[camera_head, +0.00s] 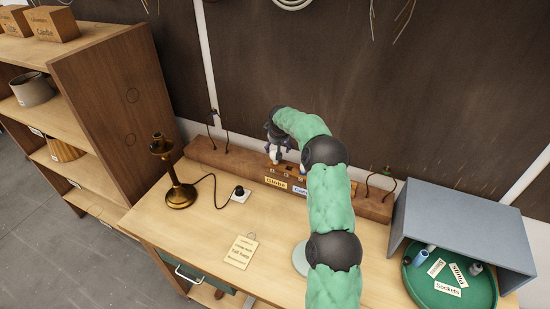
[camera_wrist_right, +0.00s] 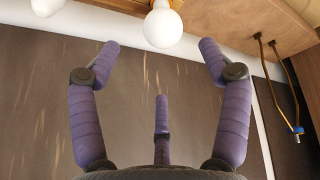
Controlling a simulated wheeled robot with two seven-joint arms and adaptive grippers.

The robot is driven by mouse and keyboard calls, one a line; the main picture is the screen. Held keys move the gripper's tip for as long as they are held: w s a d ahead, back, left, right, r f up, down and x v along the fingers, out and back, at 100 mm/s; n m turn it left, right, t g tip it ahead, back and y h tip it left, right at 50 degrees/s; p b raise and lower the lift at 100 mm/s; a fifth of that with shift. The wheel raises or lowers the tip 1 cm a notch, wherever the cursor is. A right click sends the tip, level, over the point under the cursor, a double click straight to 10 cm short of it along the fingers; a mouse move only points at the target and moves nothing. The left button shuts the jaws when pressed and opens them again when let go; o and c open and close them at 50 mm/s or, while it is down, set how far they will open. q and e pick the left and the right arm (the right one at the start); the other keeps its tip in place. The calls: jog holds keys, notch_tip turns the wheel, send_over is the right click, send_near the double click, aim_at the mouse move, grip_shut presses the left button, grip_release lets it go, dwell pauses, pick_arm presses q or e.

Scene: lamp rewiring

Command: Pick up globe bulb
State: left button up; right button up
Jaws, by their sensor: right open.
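The globe bulb (camera_wrist_right: 162,27) is white and round, with its base up towards the wooden rack at the top of the right wrist view. In the head view a small white bulb (camera_head: 275,158) shows just below my right gripper (camera_head: 278,142), at the rack's left part. In the right wrist view my right gripper (camera_wrist_right: 161,52) is open, its purple fingers spread either side of the bulb's line. The bulb lies just beyond the fingertips and nothing is between them. My left gripper is not in view.
The wooden rack (camera_head: 225,157) runs along the back of the workbench (camera_head: 200,230), with labels on its front. A second white bulb (camera_wrist_right: 46,6) is left of the globe bulb. A brass lamp (camera_head: 178,190) stands left; a green tray (camera_head: 425,290) sits right inside a grey box (camera_head: 455,215).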

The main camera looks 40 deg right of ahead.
jog(key=x, duration=0.4)
jog(key=shift+f, duration=0.25)
jog(key=shift+p+x, duration=0.6)
jog(key=shift+x, duration=2.2)
jog(key=shift+w+a, duration=0.15)
jog(key=shift+a, duration=0.1)
jog(key=c, duration=1.2)
